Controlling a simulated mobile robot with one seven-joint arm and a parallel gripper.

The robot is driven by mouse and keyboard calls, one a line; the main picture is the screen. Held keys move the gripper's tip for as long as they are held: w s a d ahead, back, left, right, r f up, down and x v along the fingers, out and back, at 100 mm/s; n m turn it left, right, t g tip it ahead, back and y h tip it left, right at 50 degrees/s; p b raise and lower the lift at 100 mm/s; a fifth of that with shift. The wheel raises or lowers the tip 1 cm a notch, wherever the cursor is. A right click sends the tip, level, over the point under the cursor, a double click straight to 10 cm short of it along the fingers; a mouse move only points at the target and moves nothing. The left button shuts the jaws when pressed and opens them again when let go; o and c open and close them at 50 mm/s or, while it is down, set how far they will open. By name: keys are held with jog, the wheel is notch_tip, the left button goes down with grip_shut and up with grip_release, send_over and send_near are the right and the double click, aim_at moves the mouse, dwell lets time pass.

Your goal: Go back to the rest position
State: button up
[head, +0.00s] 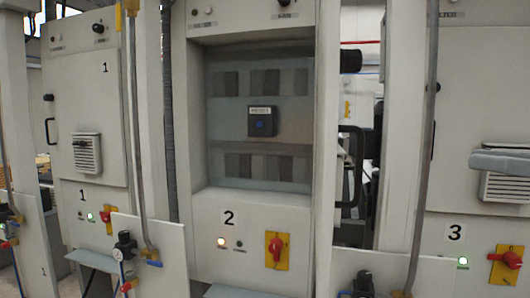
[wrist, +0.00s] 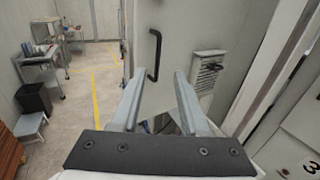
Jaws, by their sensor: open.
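My gripper (wrist: 160,76) shows in the wrist view with its two grey fingers apart and nothing between them. It points toward a light grey cabinet door with a black handle (wrist: 154,55), which shows beyond the fingertips. I cannot tell the exact gap to the door. In the head view, a grey bar juts in at the right edge in front of cabinet 3 (head: 470,130); it may be part of my gripper. The rest of my arm is hidden there.
Cabinet 1 (head: 85,115) stands left with its door shut. Cabinet 2 (head: 215,205) has an open recess with a blue-button box (head: 262,122) and a red switch (head: 276,247). Low panels and pipes stand in front. The wrist view shows free floor (wrist: 75,105) left, beside a step stool (wrist: 30,126).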

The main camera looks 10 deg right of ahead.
jog(key=shift+s+d, duration=0.15)
jog(key=shift+s, duration=0.1)
jog(key=w+a+f+n+g+h, duration=0.2)
jog(key=a+f+n+g, duration=0.2)
jog(key=a+f+n, duration=0.4)
jog(key=w+a+f+n+g+h, duration=0.1)
jog(key=w+a+f+n+g, duration=0.25)
jog(key=a+f, duration=0.45)
jog(key=s+a+f+n+h, duration=0.1)
jog(key=f+n+h, duration=0.3)
jog(key=f+n, duration=0.3)
jog(key=s+a+f+n+g+h, duration=0.1)
jog(key=s+a+f+n+h, duration=0.1)
jog(key=f+n, duration=0.5)
jog(key=n+h, duration=0.1)
jog(key=n, duration=0.2)
jog(key=shift+s+a+f+h, duration=0.2)
jog(key=shift+f+h, duration=0.15)
jog(key=shift+h, duration=0.05)
jog(key=shift+d, duration=0.15)
